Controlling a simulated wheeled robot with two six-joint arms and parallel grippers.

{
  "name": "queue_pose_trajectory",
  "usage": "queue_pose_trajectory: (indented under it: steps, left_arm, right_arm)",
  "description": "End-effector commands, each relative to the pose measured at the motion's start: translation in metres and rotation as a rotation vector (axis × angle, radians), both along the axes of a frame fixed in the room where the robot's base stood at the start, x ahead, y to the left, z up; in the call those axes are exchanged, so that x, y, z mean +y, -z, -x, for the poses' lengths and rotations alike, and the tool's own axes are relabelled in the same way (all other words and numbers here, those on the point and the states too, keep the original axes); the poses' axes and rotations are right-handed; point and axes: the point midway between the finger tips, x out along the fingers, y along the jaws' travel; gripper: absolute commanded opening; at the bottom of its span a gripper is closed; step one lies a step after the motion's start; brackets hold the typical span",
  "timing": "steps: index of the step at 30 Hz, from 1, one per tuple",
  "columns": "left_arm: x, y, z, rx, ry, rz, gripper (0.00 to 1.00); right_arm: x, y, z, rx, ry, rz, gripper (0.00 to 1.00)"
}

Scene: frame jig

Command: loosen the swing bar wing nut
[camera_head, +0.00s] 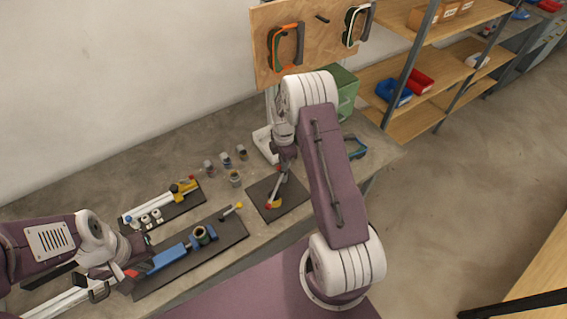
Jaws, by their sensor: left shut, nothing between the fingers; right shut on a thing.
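My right gripper (285,167) points down over a small dark plate (291,198) on the bench. It is shut on a small part that its fingers largely hide; I cannot tell whether this is the wing nut. My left gripper (132,273) is shut and empty, low at the left, close to the end of a blue clamp-like part (170,256) on a longer dark plate (232,231). A wing nut is too small to make out.
Another dark plate (186,206) carries a white bar with a yellow block (184,186). Several small cylinders (235,178) stand behind. Shelves (440,75) stand at the right.

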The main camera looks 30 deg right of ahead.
Motion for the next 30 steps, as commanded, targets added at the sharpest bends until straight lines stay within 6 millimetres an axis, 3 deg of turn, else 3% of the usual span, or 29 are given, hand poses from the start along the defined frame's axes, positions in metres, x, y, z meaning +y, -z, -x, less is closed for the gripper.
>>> queue_pose_trajectory:
  steps: [12, 29, 30]
  left_arm:
    - [0.0000, 0.0008, 0.0000, 0.000, 0.000, 0.000, 0.00]
    - [0.0000, 0.0009, 0.0000, 0.000, 0.000, 0.000, 0.00]
    - [0.0000, 0.0009, 0.0000, 0.000, 0.000, 0.000, 0.00]
  right_arm:
    - [-0.0020, -0.0035, -0.0040, -0.013, -0.172, 0.006, 0.00]
    - [-0.0021, -0.0037, -0.0043, -0.014, -0.195, 0.006, 0.00]
    - [-0.0021, -0.0036, -0.0043, -0.013, -0.195, 0.006, 0.18]
